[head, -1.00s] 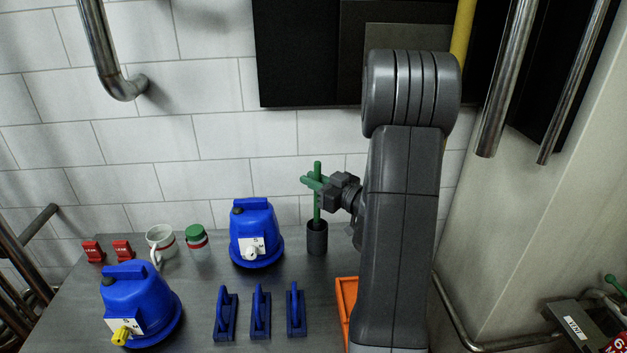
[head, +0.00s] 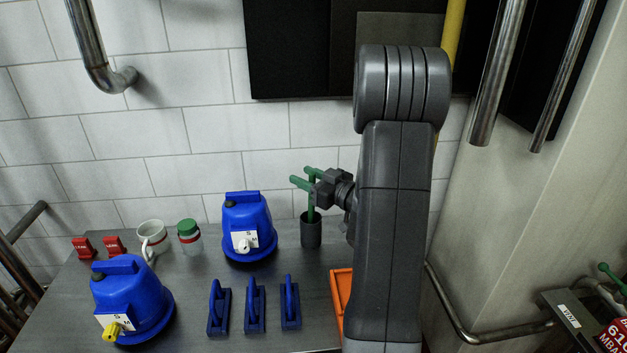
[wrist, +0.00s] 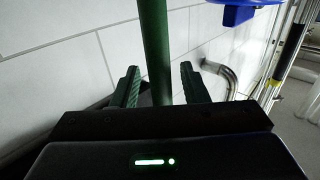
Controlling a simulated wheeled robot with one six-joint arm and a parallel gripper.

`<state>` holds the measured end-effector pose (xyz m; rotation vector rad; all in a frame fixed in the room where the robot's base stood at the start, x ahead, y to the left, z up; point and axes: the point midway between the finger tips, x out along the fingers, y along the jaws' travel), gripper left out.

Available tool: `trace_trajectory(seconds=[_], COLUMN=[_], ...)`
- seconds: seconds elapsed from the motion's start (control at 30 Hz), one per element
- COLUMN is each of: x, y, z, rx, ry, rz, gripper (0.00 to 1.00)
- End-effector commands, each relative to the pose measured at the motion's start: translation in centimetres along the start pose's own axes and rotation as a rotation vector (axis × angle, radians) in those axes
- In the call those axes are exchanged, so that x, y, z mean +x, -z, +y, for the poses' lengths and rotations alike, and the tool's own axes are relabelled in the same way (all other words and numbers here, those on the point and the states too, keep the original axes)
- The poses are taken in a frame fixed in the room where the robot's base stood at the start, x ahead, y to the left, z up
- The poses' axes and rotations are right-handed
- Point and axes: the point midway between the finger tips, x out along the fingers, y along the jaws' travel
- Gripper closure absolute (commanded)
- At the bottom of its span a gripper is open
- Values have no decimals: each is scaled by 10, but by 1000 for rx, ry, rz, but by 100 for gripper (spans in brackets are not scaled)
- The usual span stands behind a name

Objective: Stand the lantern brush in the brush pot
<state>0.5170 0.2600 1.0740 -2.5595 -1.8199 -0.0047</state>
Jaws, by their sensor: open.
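The lantern brush (head: 311,207) shows as a green upright stick with its lower end inside the dark brush pot (head: 311,235). The pot stands on the grey table, and its rim hides the brush's lower end. My gripper (head: 300,176) is above the pot at the brush's upper part, with its green fingers pointing left. In the wrist view, my gripper's fingers (wrist: 159,72) are apart, one on each side of the green stick (wrist: 155,45), with gaps on both sides. The brush's top is partly hidden by my gripper in the head view.
Two blue lanterns (head: 247,228) (head: 130,299) stand left of the pot. Several blue handled blocks (head: 254,308) are in front. A mug (head: 152,237), a green-lidded jar (head: 189,238) and red blocks (head: 83,248) are at back left. An orange tray (head: 340,292) is partly behind my arm.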

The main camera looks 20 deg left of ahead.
Motion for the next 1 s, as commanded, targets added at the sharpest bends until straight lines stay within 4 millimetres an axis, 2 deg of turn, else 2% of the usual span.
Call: trace_trajectory(seconds=[0.17,0.7,1.0], x=[-16,-107,-134], y=[-1,-1,0], z=[1,1,0], rx=[-1,-1,0], ry=[-3,-6,-2], rz=[1,0,1], gripper=[60,60,60])
